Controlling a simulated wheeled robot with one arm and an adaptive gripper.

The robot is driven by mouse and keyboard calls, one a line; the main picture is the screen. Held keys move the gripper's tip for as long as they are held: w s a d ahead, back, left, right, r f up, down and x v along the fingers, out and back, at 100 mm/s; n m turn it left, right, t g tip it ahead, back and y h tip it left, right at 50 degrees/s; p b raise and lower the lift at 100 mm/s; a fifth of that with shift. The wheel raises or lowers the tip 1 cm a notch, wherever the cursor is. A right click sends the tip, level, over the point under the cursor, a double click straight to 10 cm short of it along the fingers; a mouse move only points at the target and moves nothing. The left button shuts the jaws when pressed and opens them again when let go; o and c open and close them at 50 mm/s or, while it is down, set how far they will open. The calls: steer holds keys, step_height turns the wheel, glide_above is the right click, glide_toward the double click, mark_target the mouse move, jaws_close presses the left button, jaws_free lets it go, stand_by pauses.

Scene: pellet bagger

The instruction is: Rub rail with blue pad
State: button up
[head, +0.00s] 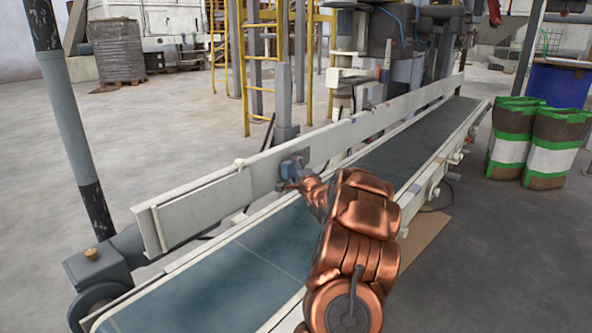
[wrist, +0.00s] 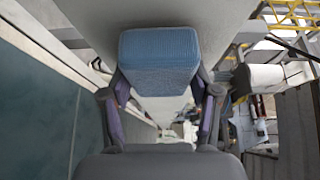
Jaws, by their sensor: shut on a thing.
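The blue pad (wrist: 158,62) is held between the fingers of my gripper (wrist: 160,100) in the wrist view. It is a textured blue block. In the head view the pad (head: 288,169) is small, at the tip of my gripper (head: 294,177), against or very near the inner face of the rail (head: 225,196). The rail is a long off-white beam along the far side of the conveyor. In the wrist view the rail's pale surface (wrist: 215,22) lies behind the pad. I cannot tell for sure whether they touch.
The conveyor belt (head: 255,250) runs below the rail, with a near edge (head: 440,165) carrying rollers and brackets. Green and white bags (head: 513,140) and a blue bin (head: 560,83) stand at the right. Yellow ladders (head: 262,60) and a grey post (head: 75,130) stand beyond and at the left.

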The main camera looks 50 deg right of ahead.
steer(key=shift+w, duration=0.25)
steer(key=shift+r+p, duration=0.1)
steer(key=shift+p, duration=0.35)
steer(key=shift+d+r+p, duration=0.1)
steer(key=shift+d+p, duration=0.2)
steer(key=shift+p, duration=0.3)
steer(key=d+p, duration=0.2)
steer(key=p, duration=0.1)
steer(key=shift+p, duration=0.35)
steer(key=shift+w+d+f+p, duration=0.15)
steer(key=shift+d+p, duration=0.25)
steer(key=shift+p, duration=0.45)
steer(key=shift+d, duration=0.15)
